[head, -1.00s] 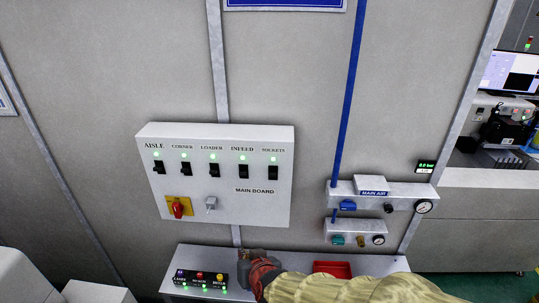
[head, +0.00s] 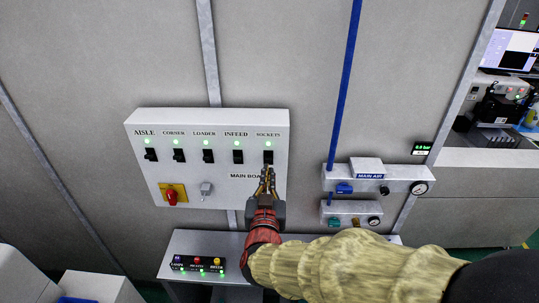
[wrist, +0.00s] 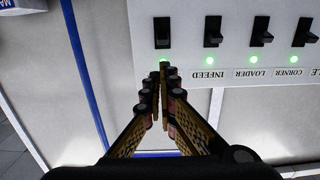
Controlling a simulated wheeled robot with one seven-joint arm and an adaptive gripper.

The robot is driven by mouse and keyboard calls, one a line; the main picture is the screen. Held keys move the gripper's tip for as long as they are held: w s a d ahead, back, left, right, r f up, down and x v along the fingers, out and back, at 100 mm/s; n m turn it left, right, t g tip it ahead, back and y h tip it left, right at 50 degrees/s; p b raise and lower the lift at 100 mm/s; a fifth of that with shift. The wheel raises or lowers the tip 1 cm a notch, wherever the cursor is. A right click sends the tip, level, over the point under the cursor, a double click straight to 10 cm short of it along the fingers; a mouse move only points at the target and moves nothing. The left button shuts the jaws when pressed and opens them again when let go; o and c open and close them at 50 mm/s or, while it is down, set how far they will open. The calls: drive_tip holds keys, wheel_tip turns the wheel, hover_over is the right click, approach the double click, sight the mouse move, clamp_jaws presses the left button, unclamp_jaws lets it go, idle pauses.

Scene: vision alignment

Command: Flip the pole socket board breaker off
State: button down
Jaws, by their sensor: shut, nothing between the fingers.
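The white main board (head: 222,190) hangs on the wall with a row of black breakers, labelled aisle, corner, loader, infeed and sockets. The sockets breaker (head: 268,157) is at the right end, and its green lamp (head: 268,142) is lit. The wrist view shows the board upside down, with this breaker (wrist: 162,32) just beyond my fingertips. My gripper (head: 267,172) is shut and empty, overlapping the board just below the sockets breaker in the head view. In the wrist view the fingertips (wrist: 163,66) cover the sockets label. I cannot tell whether they touch the board.
The infeed breaker (head: 238,157) is close on the left. A red rotary switch (head: 171,197) and a grey toggle (head: 206,189) sit lower on the board. The main air unit (head: 393,184) is to the right. A button box (head: 200,264) stands on the shelf below.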

sight(268, 159)
drive_tip(key=w, duration=0.3)
drive_tip(key=w+p, duration=0.1)
drive_tip(key=w, duration=0.6)
drive_tip(key=shift+d+f+p, duration=0.15)
drive_tip(key=shift+f+p, duration=0.1)
drive_tip(key=shift+p, duration=0.05)
drive_tip(key=shift+f+b, duration=0.25)
drive_tip(key=shift+b, duration=0.55)
